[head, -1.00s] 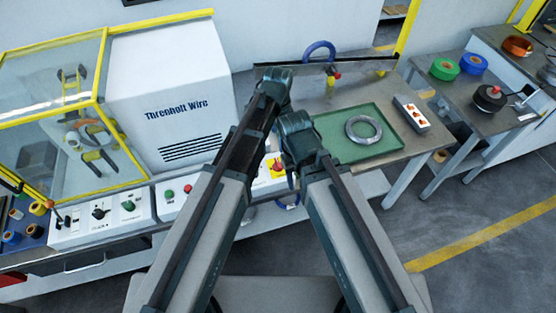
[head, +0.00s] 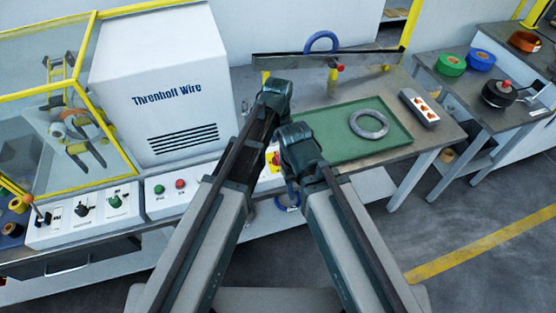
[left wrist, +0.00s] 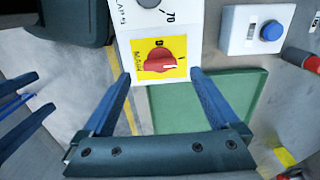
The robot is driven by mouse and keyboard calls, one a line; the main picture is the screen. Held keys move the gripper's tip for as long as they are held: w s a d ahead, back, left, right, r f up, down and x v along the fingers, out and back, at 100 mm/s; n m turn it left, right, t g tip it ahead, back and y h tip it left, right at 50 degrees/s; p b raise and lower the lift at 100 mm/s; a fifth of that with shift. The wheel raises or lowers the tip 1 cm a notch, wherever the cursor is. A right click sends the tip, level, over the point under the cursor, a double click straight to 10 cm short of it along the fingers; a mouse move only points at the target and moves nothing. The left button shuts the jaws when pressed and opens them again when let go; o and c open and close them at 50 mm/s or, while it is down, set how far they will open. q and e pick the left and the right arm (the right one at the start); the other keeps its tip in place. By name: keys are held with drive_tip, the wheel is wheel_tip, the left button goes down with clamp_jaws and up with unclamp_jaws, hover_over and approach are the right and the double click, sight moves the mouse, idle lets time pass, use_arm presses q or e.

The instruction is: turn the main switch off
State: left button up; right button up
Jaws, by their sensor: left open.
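The main switch is a red rotary knob (left wrist: 158,62) on a yellow plate (left wrist: 143,46) at the end of a white panel. Its handle lies crosswise, with a white mark at its right end, toward the "I" label. In the head view the yellow plate (head: 272,158) shows only partly between my arms. My left gripper (left wrist: 160,75) is open, its two blue fingers on either side of the plate in the wrist view; contact cannot be told. In the head view my left gripper end (head: 276,96) and my right gripper end (head: 298,148) are close together; the right fingers are unclear.
Green and red push buttons (head: 170,187) and a selector panel (head: 85,214) are left of the switch. The white machine housing (head: 155,85) stands behind.

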sight(278, 155)
use_arm(q)
drive_tip(key=shift+f+b, duration=1.45)
drive_tip(key=shift+f, duration=0.55)
drive_tip(key=c, duration=1.4)
